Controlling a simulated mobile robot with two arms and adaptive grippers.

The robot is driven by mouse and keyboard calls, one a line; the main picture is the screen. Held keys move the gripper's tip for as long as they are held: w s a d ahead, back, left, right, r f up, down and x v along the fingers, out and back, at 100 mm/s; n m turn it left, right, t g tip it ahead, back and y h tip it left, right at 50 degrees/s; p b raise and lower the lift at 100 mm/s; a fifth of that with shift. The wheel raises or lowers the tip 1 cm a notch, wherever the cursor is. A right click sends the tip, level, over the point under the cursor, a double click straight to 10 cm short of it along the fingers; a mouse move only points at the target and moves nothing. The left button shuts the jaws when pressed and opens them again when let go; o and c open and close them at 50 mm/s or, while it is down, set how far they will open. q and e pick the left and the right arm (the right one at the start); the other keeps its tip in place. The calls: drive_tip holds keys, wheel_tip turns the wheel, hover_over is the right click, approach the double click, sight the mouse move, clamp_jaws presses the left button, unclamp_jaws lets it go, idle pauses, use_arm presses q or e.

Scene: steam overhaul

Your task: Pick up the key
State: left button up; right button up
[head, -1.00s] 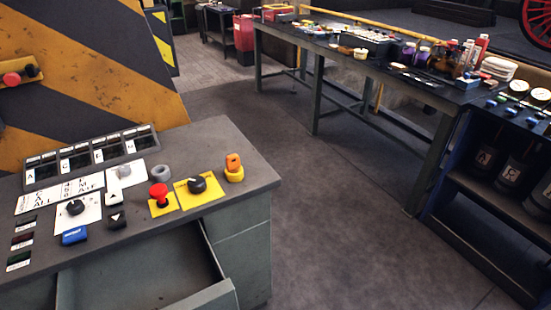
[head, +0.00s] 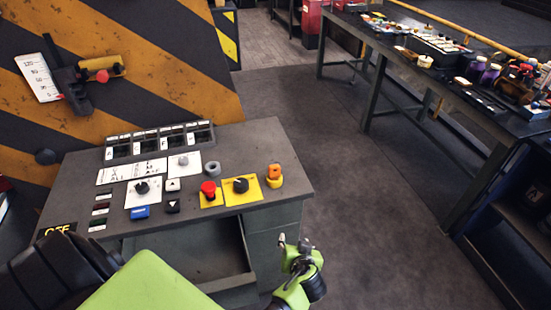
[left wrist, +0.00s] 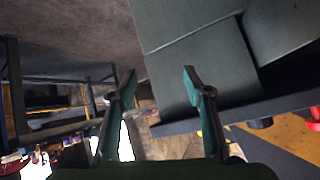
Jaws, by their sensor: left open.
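No loose key can be made out for sure. An orange piece with a hole, possibly the key (head: 274,170), stands upright on a yellow round base (head: 274,181) at the right end of the grey control desk (head: 240,147). My left gripper (head: 294,241) is in front of the desk's right side, below and apart from the orange piece. In the left wrist view the two fingers of my left gripper (left wrist: 160,78) are spread with nothing between them, facing the desk's grey side (left wrist: 190,22). My right gripper is not in view.
A red knob (head: 208,188) and a black rotary switch (head: 241,184) sit left of the orange piece. An open drawer (head: 195,255) sticks out below the desktop. A long workbench (head: 445,85) stands at the right. The floor (head: 345,170) between them is clear.

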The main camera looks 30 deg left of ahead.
sight(275, 170)
use_arm(q)
drive_tip(key=w+a+r+n+y+p, duration=0.1)
drive_tip(key=a+r+n+y+p, duration=0.15)
drive_tip(key=r, duration=0.75)
drive_tip(key=w+a+r+n+y+p, duration=0.1)
drive_tip(key=w+a+r+n+y, duration=0.15)
drive_tip(key=r, duration=0.85)
drive_tip(key=shift+n+t+h, duration=0.4)
drive_tip(key=b+x, duration=0.1)
drive_tip(key=x, duration=0.3)
drive_tip(key=b+x, duration=0.1)
drive_tip(key=x, duration=0.3)
drive_tip(key=shift+s+a+f, duration=0.2)
drive_tip(key=shift+s+a, duration=0.05)
drive_tip(key=shift+a, duration=0.05)
drive_tip(key=b+x, duration=0.1)
drive_tip(key=x, duration=0.3)
drive_tip(key=shift+a+f+b, duration=0.1)
drive_tip(key=shift+f+b, duration=0.15)
drive_tip(key=shift+b, duration=0.05)
drive_tip(key=shift+w+a+f, duration=0.15)
drive_tip(key=shift+w+a, duration=0.05)
drive_tip(key=shift+w, duration=0.1)
drive_tip(key=shift+s+d, duration=0.1)
drive_tip(key=shift+c, duration=1.1)
drive_tip(key=c, duration=1)
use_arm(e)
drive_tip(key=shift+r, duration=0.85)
